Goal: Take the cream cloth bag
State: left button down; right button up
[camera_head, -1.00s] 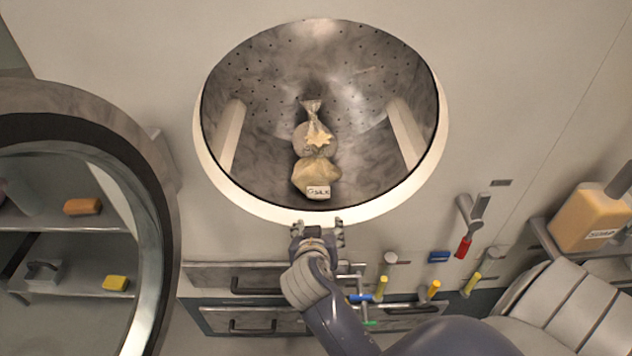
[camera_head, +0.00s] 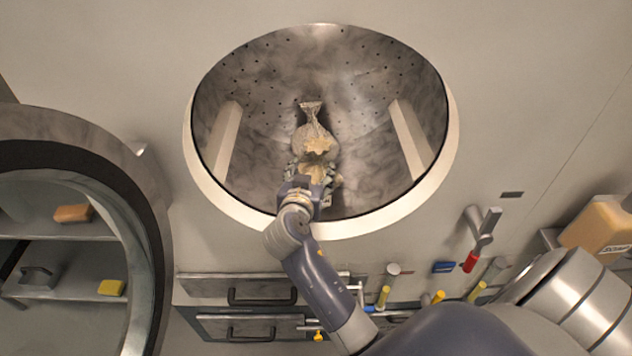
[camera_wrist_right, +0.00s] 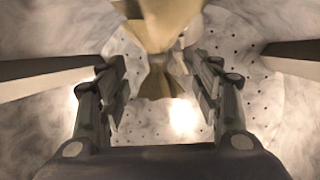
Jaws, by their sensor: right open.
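The cream cloth bag (camera_head: 317,146) sits low inside the round metal drum (camera_head: 188,130). Its gathered top shows above my right gripper (camera_head: 315,174), which hides its lower body and label. My right gripper has entered the drum opening and is at the front of the bag. In the right wrist view the two fingers (camera_wrist_right: 158,78) are apart, with the bag (camera_wrist_right: 165,22) at the top of the picture; contact cannot be told. My left gripper is not in view.
Pale ribs (camera_head: 222,140) stand on both sides inside the drum. The open round door (camera_head: 150,215) is at the left. Drawers (camera_head: 262,290) and hanging tools (camera_head: 484,240) are below and right. A soap bottle (camera_head: 597,228) is at the far right.

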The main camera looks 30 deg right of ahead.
aim_at(317, 161)
jog(key=shift+w+d+f, duration=0.1)
jog(key=shift+w+d, duration=0.15)
jog(key=p+x, duration=0.1)
jog(key=x, duration=0.3)
jog(key=shift+d, duration=0.3)
jog(key=shift+w+d, duration=0.2)
jog(key=shift+w, duration=0.1)
jog(key=c, duration=1.3)
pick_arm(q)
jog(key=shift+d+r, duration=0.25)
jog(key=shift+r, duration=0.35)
pick_arm(e)
grip_shut()
